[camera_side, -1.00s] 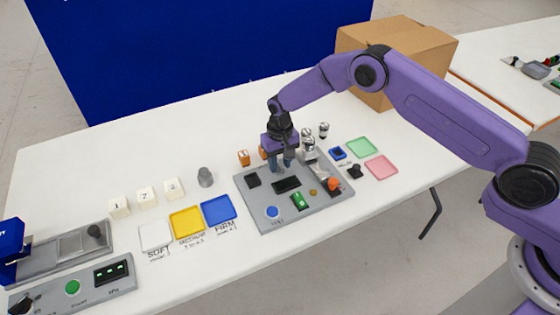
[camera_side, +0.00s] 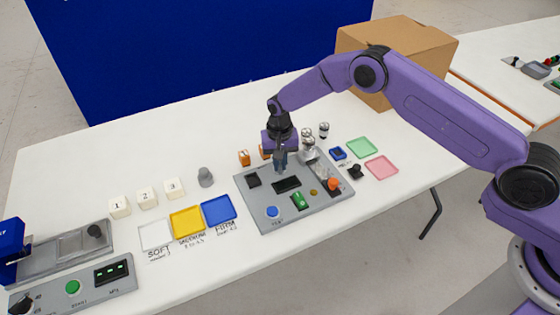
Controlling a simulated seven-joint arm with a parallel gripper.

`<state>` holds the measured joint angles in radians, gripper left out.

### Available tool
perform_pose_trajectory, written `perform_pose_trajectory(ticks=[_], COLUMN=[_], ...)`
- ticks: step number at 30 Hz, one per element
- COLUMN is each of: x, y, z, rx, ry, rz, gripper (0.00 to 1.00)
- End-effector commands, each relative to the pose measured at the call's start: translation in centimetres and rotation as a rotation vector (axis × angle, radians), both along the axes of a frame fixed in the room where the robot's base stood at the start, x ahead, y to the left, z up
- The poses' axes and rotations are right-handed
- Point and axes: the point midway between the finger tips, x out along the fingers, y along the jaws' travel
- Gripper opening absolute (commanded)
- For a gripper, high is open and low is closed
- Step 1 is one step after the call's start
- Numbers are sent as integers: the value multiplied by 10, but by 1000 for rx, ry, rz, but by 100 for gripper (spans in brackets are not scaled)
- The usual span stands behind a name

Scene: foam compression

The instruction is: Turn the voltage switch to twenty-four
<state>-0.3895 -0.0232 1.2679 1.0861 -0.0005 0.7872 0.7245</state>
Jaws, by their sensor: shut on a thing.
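My gripper (camera_side: 281,168) points down over the back of the grey panel (camera_side: 260,215), between the black square part (camera_side: 253,181) and the silver metal parts (camera_side: 309,148). Its fingers are shut on the voltage switch, low at the panel. The switch itself is hidden between and behind the fingers, so its pointer and setting cannot be read. A dark display (camera_side: 287,184) is on the panel just in front of the fingers.
An orange knob (camera_side: 333,184) is at the panel's right. Orange parts (camera_side: 244,158) stand behind it. Yellow (camera_side: 187,222) and blue (camera_side: 219,210) trays lie to the left, green (camera_side: 362,147) and pink (camera_side: 381,167) pads to the right. A cardboard box (camera_side: 410,45) stands at the back.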

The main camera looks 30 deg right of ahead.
Motion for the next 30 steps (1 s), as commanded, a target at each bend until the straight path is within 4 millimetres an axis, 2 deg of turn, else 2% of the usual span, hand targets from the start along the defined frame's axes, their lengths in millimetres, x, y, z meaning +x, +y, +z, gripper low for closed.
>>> perform_pose_trajectory(ticks=[18, 30], x=[1, 2], y=[3, 3], z=[0, 0], rx=[0, 0], ry=[2, 2], rz=[-547, -726], gripper=[0, 0])
